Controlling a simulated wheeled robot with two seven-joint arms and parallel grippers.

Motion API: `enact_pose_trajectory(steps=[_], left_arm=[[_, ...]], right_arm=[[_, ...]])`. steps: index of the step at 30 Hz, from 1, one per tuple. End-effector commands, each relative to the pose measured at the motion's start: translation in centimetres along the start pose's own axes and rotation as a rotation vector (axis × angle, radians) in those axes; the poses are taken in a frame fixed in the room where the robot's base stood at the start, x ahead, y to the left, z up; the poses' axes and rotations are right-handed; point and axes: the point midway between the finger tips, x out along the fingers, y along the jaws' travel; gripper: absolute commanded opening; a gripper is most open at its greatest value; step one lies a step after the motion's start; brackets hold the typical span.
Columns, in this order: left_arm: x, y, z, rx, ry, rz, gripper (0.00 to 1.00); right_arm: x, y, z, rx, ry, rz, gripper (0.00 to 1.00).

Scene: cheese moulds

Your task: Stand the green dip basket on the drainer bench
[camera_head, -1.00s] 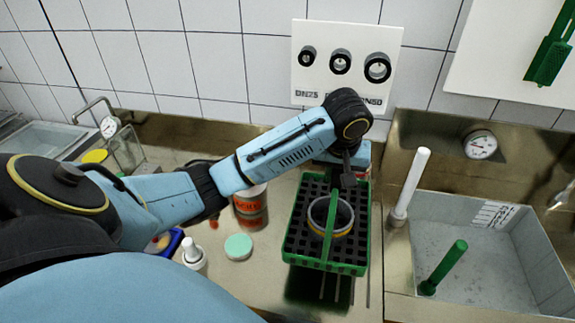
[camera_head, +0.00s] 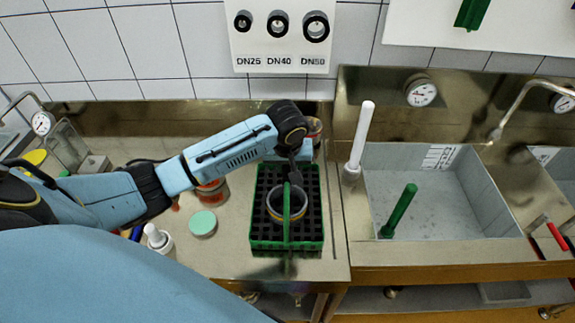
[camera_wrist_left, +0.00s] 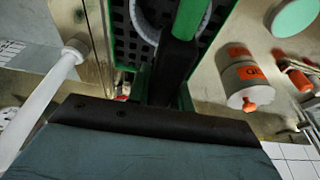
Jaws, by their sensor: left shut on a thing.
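The green dip basket (camera_head: 259,243) is a rectangular open-grid tray with a tall green handle (camera_head: 286,213), seen over the steel bench (camera_head: 228,253) left of the sink. A round grey mould (camera_head: 275,217) with a yellowish band sits in it. My left gripper (camera_head: 293,178) is shut on the handle's upper part. In the left wrist view the dark fingers (camera_wrist_left: 175,65) close on the green handle, with the basket's dark grid (camera_wrist_left: 128,40) beyond. The basket looks upright, with a dark shadow below its front edge; I cannot tell its clearance. My right gripper is out of view.
A red-labelled jar (camera_head: 211,193), a pale green lid (camera_head: 203,223) and a white bottle (camera_head: 158,240) stand left of the basket. A white rod (camera_head: 362,140) stands right of it, beside the sink (camera_head: 450,215), which holds a green-handled tool (camera_head: 401,208).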

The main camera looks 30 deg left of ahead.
Motion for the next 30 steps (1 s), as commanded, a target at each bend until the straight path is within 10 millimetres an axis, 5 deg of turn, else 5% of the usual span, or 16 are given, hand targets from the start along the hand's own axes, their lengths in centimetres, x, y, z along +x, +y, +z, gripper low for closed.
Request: enact_pose_trajectory(steps=[5,6,10,22,30], left_arm=[[0.2,0.0,0.0,-0.001,0.001,0.002,0.00],[0.2,0.0,0.1,-0.001,0.000,0.000,0.27],[0.2,0.0,0.1,0.000,0.000,0.000,0.43],[-0.7,0.1,-0.1,0.001,0.002,0.002,0.43],[-6.0,0.1,-0.1,0.000,0.004,0.005,0.43]], right_arm=[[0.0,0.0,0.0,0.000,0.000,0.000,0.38],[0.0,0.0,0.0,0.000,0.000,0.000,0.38],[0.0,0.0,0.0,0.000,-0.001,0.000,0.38],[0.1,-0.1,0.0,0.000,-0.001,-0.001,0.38],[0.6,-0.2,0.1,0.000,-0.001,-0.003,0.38]])
